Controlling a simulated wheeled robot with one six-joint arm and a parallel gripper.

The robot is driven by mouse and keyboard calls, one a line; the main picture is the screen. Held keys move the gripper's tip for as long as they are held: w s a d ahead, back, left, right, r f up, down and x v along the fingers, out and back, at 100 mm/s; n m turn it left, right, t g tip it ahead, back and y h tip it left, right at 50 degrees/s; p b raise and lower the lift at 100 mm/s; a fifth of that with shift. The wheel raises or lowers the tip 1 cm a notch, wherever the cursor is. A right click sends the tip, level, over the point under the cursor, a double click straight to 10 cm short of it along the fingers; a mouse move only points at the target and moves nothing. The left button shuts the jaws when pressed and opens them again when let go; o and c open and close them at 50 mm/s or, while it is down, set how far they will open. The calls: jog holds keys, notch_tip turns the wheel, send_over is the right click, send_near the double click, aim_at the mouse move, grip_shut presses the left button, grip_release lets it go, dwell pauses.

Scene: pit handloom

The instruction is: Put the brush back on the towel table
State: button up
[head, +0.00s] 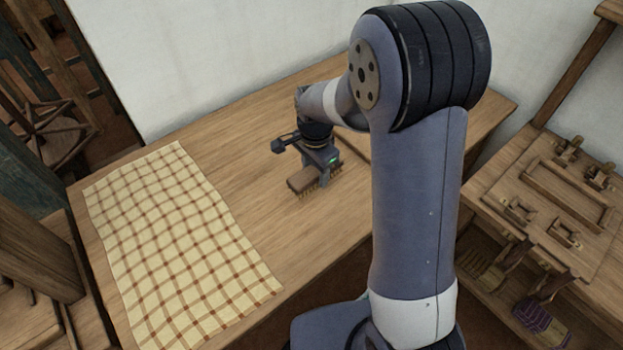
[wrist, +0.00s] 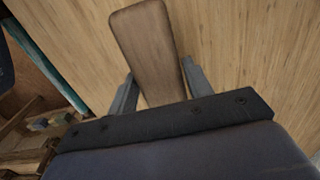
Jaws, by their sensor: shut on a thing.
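The brush (head: 305,182) has a brown wooden back with bristles pointing down, and it is at the right part of the towel table (head: 240,150). My gripper (head: 324,175) is shut on it. In the wrist view, the brush's wooden back (wrist: 146,45) sits between my two fingers (wrist: 158,88). The brush is over the tabletop, and I cannot tell whether its bristles touch the wood. A cream towel with a brown check (head: 180,250) lies flat on the left part of the table, apart from the brush.
My arm hides part of the table's right side. A wooden bench with a recessed board and small fittings (head: 560,195) stands at the right. A white wall (head: 220,60) runs behind the table. Bare tabletop lies between the towel and the brush.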

aim_at(315, 181)
jog(key=shift+f, duration=2)
jog(key=shift+f, duration=0.15)
jog(key=o, duration=0.9)
notch_tip(315, 181, up, 12)
jog(key=shift+r, duration=0.2)
